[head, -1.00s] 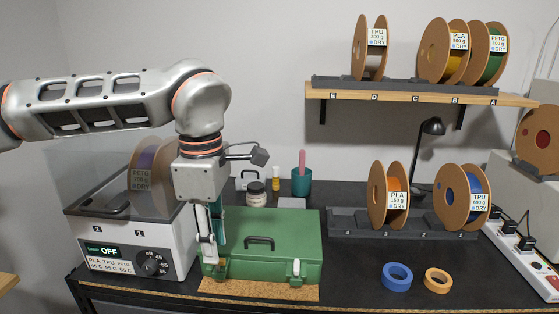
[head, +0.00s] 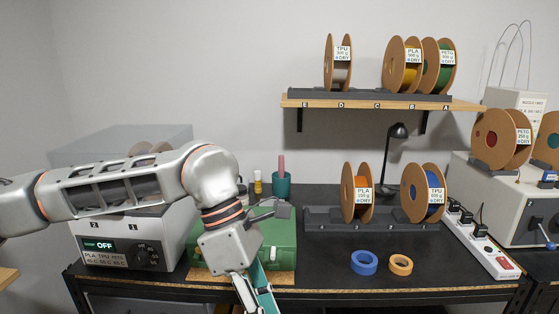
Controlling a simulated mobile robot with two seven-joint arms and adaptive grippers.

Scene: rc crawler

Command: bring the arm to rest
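My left arm comes in from the left, and its wrist hangs in front of the green case. My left gripper (head: 257,296) points down at the bottom edge of the head view. Its fingertips are cut off there, so I cannot see whether it is open or shut. The green case (head: 279,245) stands closed on a cork mat (head: 279,279) on the dark bench, partly hidden behind my wrist. My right gripper is not in view.
Spools sit on the shelf (head: 380,102) and on a bench rack (head: 330,219). Blue tape (head: 364,271) and orange tape (head: 392,264) lie on the bench. A power strip (head: 480,247) is at right.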

